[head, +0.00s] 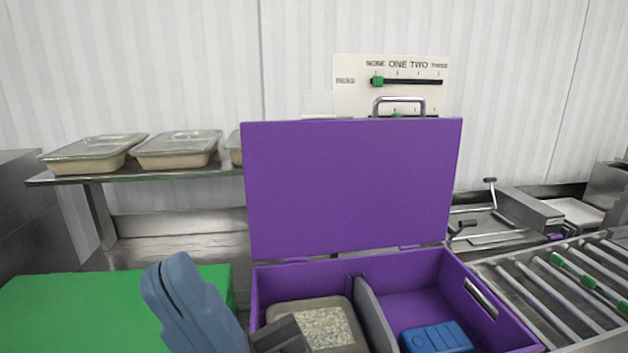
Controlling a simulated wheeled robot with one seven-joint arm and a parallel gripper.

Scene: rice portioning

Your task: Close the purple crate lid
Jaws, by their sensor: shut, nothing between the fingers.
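The purple crate (505,310) stands open in front of me in the head view. Its purple lid (352,188) stands upright, hinged along the crate's back edge. The left compartment holds a tray of rice (322,326). A grey divider (372,312) separates it from the right compartment, where a blue block-like item (436,338) lies. My gripper (288,338) is dark grey and shut, with nothing seen in it. It shows low in the picture, over the crate's front left part and partly covering the rice tray. The crate's front edge is out of the picture.
A green board (60,310) lies to the left. Lidded containers (178,148) stand on a metal shelf (140,176) behind it. A roller conveyor (560,290) runs along the crate's right side. A panel with a slider (405,80) stands behind the lid. Space above the crate's opening looks clear.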

